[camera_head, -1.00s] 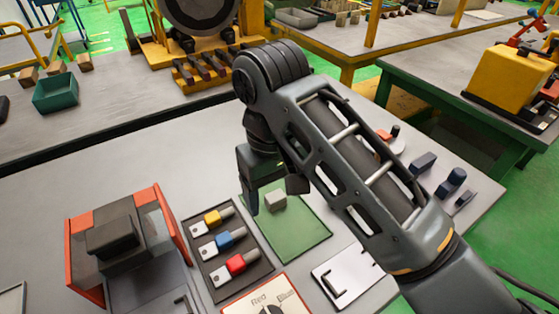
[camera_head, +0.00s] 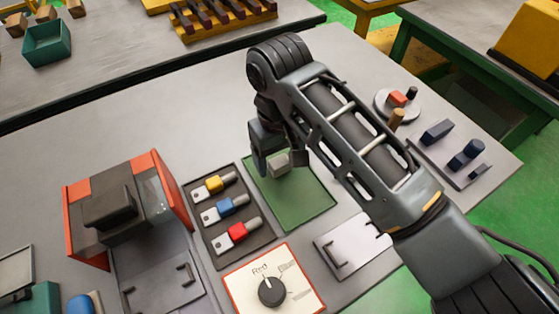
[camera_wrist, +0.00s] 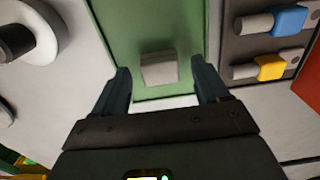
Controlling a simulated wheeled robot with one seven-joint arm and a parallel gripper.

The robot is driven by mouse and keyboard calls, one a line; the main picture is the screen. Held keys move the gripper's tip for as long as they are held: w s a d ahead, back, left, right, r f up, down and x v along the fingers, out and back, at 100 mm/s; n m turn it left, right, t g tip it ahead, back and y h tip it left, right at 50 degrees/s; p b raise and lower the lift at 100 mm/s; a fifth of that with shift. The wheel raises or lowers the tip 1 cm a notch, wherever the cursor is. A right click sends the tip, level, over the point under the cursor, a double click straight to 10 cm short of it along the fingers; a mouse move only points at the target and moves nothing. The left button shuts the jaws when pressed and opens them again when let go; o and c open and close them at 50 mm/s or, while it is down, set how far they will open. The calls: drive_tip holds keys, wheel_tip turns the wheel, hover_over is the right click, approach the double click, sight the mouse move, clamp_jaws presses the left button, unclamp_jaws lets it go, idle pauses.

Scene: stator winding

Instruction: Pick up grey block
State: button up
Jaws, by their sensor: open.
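The grey block (camera_head: 279,165) sits on the green mat (camera_head: 300,208), near its far left corner. In the wrist view the block (camera_wrist: 159,69) shows between and a little beyond the fingertips, on the green mat (camera_wrist: 128,42). My gripper (camera_head: 273,158) is over the mat's far edge, beside the block in the head view. In the wrist view my gripper (camera_wrist: 163,75) is open and empty, with one finger towards each side of the block. I cannot tell its exact height above the mat.
A dark tray (camera_head: 240,251) with yellow, blue and red keys lies left of the mat. A dial panel (camera_head: 300,300), a white plate with a handle (camera_head: 335,262) and a red-sided machine (camera_head: 172,190) are nearby. A round white dish (camera_head: 382,108) stands behind my arm.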

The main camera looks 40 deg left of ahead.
drive_tip(key=shift+f, duration=0.2)
drive_tip(key=c, duration=1.2)
drive_tip(key=shift+o, duration=0.2)
drive_tip(key=shift+r, duration=0.1)
